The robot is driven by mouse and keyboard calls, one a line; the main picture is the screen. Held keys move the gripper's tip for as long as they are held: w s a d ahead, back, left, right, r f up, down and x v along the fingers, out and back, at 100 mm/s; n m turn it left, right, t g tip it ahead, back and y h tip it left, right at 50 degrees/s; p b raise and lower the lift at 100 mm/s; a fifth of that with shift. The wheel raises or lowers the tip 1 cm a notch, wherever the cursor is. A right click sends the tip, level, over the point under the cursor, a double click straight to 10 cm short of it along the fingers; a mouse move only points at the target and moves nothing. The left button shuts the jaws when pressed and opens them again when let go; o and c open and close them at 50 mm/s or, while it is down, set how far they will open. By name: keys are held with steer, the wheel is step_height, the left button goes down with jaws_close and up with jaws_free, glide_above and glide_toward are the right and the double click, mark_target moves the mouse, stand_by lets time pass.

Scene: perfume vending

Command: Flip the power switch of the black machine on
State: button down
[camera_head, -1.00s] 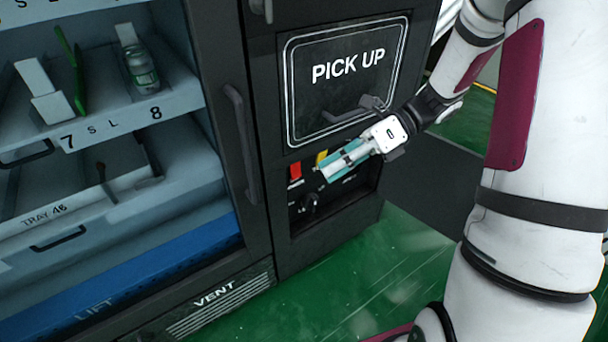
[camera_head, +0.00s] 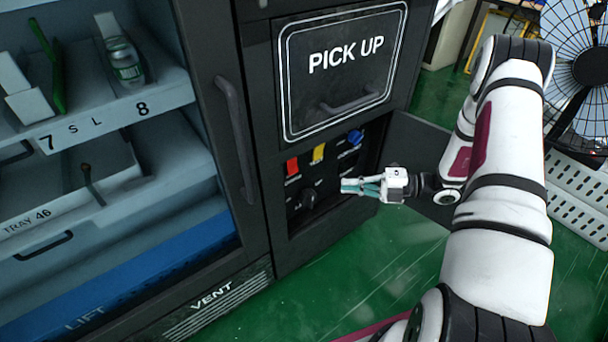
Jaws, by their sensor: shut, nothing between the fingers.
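The black machine (camera_head: 225,290) fills the left and middle of the head view. Below its PICK UP door (camera_head: 345,65) is a recessed control panel (camera_head: 322,197). The panel holds a red switch (camera_head: 292,166), a yellow switch (camera_head: 318,153), a blue round knob (camera_head: 355,137) and a dark knob (camera_head: 308,200). The labels are too small to read, so I cannot tell which is the power switch. My gripper (camera_head: 345,185) is shut and empty, its teal fingers pointing left at the panel's lower right part. I cannot tell whether the fingertips touch anything; they hide a bit of the panel.
An open dark panel door (camera_head: 415,145) stands right of the recess, behind my gripper and arm. A vertical handle (camera_head: 238,140) is on the glass door at left. A fan (camera_head: 585,65) and a white perforated crate (camera_head: 580,190) stand at right. Green floor (camera_head: 340,290) is clear in front.

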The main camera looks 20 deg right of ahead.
stand_by(0.3)
steer(key=b, duration=0.3)
glide_toward(292, 165)
steer(key=s+a+f, duration=0.2)
steer(key=s+a, duration=0.1)
steer(key=a, duration=0.2)
steer(key=shift+w+a+f+b, duration=0.1)
steer(key=shift+w+a+b, duration=0.15)
steer(key=shift+w, duration=0.4)
steer(key=shift+w+a+f+b, duration=0.1)
steer(key=shift+w+a+b, duration=0.15)
steer(key=shift+w, duration=0.45)
steer(key=shift+w+a+f+b, duration=0.1)
steer(key=shift+w+a+b, duration=0.15)
steer(key=shift+w, duration=0.4)
steer(key=shift+w+a+f+n+y, duration=0.2)
steer(key=shift+w+n+y, duration=0.1)
steer(key=shift+w+n, duration=0.1)
steer(key=shift+s+d, duration=0.1)
steer(key=shift+s, duration=0.05)
